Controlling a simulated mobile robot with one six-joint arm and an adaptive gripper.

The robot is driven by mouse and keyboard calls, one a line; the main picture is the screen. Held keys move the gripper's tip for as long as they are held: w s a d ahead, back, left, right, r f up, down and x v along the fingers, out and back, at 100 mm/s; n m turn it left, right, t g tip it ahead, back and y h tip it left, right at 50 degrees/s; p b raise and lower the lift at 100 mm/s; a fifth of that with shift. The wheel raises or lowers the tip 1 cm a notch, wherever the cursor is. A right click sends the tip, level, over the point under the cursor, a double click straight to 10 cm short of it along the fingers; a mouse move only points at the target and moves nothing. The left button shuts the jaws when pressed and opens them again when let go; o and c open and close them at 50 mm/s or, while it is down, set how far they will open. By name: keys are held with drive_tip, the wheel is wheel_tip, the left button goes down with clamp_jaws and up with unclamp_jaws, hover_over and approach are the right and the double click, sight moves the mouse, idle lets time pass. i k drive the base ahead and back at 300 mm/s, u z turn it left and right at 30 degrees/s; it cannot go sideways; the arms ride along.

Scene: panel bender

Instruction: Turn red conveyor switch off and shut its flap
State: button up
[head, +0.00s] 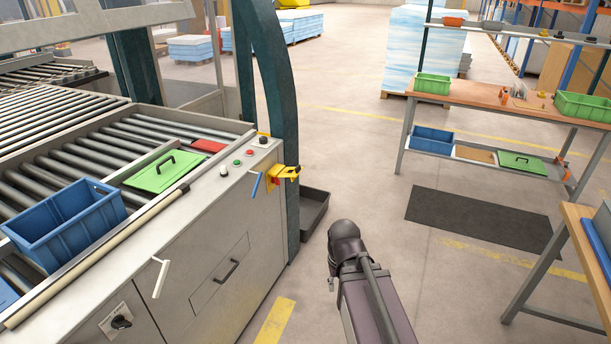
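A yellow switch housing (284,173) with a small red part sits on the right end of the grey conveyor cabinet (235,225), beside the dark green post. A yellow piece stands out at its right side. Whether this is the flap, and how the switch is set, is too small to tell. A dark rotary knob on a light plate (121,321) is on the cabinet front at lower left. My arm shows at bottom centre, well apart from the cabinet front. I cannot make out my gripper in this view.
A blue crate (66,222), a green lid (164,171) and a red lid (209,146) lie on the rollers. Buttons line the cabinet top. A black tray (314,213) is on the floor by the post.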

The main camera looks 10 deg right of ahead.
sight(276, 181)
drive_tip(key=k, duration=0.7)
drive_tip(key=u, duration=0.2)
drive_tip(key=i, duration=2)
drive_tip(key=u, duration=0.05)
